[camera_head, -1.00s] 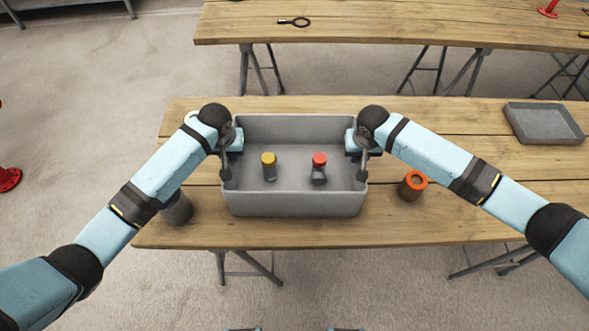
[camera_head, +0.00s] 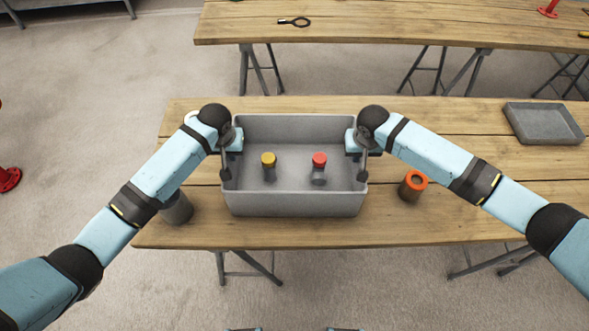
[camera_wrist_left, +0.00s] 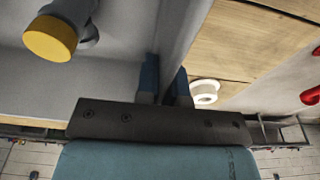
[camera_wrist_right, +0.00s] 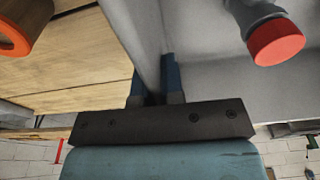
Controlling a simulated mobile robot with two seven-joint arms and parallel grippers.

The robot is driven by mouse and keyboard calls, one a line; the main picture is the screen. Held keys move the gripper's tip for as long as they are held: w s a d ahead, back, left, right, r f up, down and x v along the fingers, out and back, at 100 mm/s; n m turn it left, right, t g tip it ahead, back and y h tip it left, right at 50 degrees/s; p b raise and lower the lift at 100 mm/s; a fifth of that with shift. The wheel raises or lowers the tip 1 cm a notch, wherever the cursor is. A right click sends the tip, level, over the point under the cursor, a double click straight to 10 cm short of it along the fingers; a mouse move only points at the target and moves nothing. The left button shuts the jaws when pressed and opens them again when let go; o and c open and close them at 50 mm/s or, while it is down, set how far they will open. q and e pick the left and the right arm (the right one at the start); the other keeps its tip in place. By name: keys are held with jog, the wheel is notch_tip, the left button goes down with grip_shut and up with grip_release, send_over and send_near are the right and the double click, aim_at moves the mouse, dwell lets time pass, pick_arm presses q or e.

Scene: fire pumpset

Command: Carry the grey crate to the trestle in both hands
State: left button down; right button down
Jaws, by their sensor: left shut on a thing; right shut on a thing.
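The grey crate (camera_head: 294,203) is on the near wooden table in the head view, upright and open at the top. Inside it stand a yellow-capped grey fitting (camera_head: 269,168) and a red-capped grey fitting (camera_head: 319,170). My left gripper (camera_head: 225,172) is shut on the crate's left wall; in the left wrist view its fingers (camera_wrist_left: 164,88) straddle that wall. My right gripper (camera_head: 363,172) is shut on the crate's right wall; in the right wrist view its fingers (camera_wrist_right: 153,88) straddle it. I cannot tell whether the crate's bottom touches the table.
The near table (camera_head: 450,225) also holds an orange-topped fitting (camera_head: 412,186) right of the crate, a grey cylinder (camera_head: 177,208) to its left, a white ring (camera_head: 192,117) and a shallow grey tray (camera_head: 543,123). A second trestle table (camera_head: 390,25) stands beyond a floor gap.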

dwell(0.7)
pick_arm(q)
jog(key=shift+w+r, duration=0.15)
jog(key=shift+r, duration=0.15)
pick_arm(e)
jog(key=shift+w+r, duration=0.1)
jog(key=shift+r, duration=0.2)
